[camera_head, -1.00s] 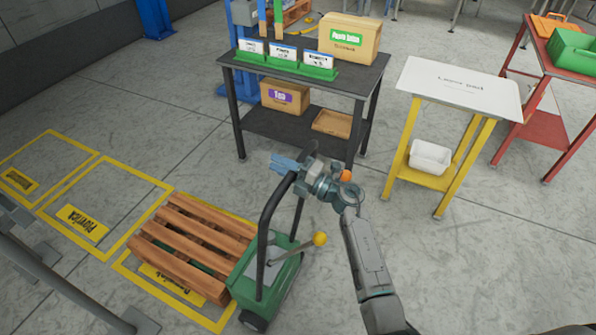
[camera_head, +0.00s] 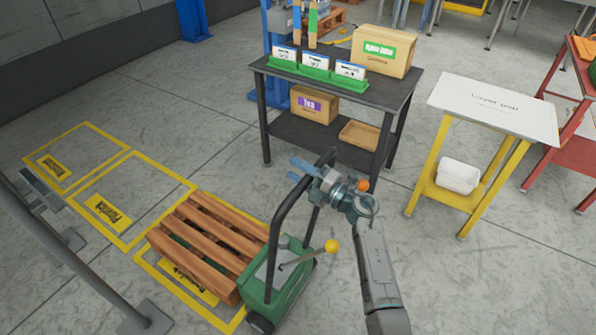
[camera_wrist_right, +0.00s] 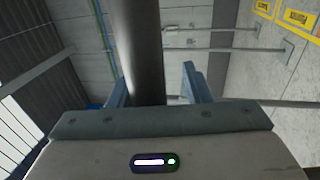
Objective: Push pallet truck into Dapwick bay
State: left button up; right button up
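The green pallet truck (camera_head: 290,291) has a dark hoop handle (camera_head: 279,225) and a yellow-knobbed lever (camera_head: 331,246). A brown slatted wooden pallet (camera_head: 212,238) sits at its left end. The pallet lies over the nearest yellow-outlined floor bay (camera_head: 170,286), whose label is partly covered and not clearly readable. My right gripper (camera_head: 300,176) is at the upper part of the handle. In the right wrist view the handle bar (camera_wrist_right: 143,55) passes between the fingers, close to the left one, with a gap to the right one. My left gripper is out of view.
Two more yellow floor bays (camera_head: 124,190) lie to the left, empty. A black table (camera_head: 395,90) with boxes stands behind, and a white-topped stand (camera_head: 493,105) on yellow legs at right. A grey metal post and rail (camera_head: 75,258) run along the near left.

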jog(key=shift+d, duration=0.1)
jog(key=b+v, duration=0.3)
jog(key=v, duration=0.7)
jog(key=shift+s+d, duration=0.25)
jog(key=shift+f, duration=0.1)
